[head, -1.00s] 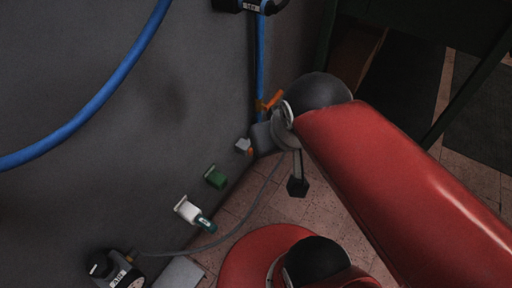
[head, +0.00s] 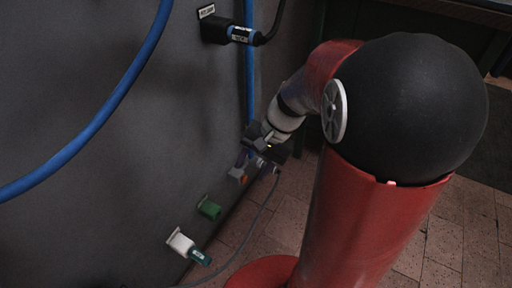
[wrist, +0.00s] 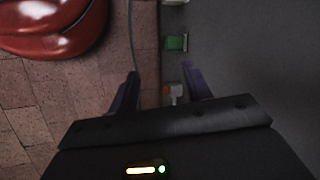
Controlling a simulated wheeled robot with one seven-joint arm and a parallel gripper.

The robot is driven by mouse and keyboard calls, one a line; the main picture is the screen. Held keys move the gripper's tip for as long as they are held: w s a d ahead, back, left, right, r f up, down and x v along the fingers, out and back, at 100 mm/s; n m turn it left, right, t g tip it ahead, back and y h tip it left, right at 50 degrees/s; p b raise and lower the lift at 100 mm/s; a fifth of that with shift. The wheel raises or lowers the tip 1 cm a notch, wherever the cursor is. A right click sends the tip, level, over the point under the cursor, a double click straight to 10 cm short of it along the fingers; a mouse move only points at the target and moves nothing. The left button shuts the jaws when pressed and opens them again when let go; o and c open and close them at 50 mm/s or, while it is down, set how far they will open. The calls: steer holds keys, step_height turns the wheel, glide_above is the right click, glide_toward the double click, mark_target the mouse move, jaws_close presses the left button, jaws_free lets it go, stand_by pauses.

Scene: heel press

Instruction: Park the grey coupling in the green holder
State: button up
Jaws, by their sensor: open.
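A small grey piece with an orange part (head: 238,174) sits low on the dark wall. I take it for the grey coupling in its seat, but cannot tell the two apart. It also shows in the wrist view (wrist: 172,97), between the fingers in the picture. The green holder (head: 209,207) is on the wall to its lower left and looks empty; it also shows in the wrist view (wrist: 175,43). My gripper (wrist: 160,76) is open, with its purple fingers apart. In the head view my gripper (head: 258,160) is close beside the grey piece, partly hidden.
A white holder (head: 180,242) with a teal coupling (head: 200,257) is left of the green one. A thin grey hose (head: 252,222) runs up toward my gripper. A blue hose (head: 110,95) crosses the wall. A black connector (head: 216,31) is above. Tiled floor (head: 292,212) lies below.

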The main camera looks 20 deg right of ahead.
steer(key=w+d+f+m+t+y, duration=0.25)
steer(key=w+d+f+m, duration=0.2)
steer(key=f, duration=0.25)
steer(key=w+d+f+m+t+y, duration=0.1)
steer(key=w+d+f+m+y, duration=0.35)
steer(key=f, duration=0.25)
steer(key=m+t+h+b, duration=0.1)
steer(key=m+t, duration=0.9)
steer(key=m, duration=0.2)
glide_toward(277, 171)
steer(key=x, duration=0.5)
steer(key=shift+d+f, duration=0.3)
steer(key=shift+d, duration=0.05)
steer(key=shift+a, duration=0.1)
steer(key=shift+b+x, duration=0.4)
steer(key=shift+x, duration=4.05)
steer(key=shift+w, duration=0.1)
jaws_close()
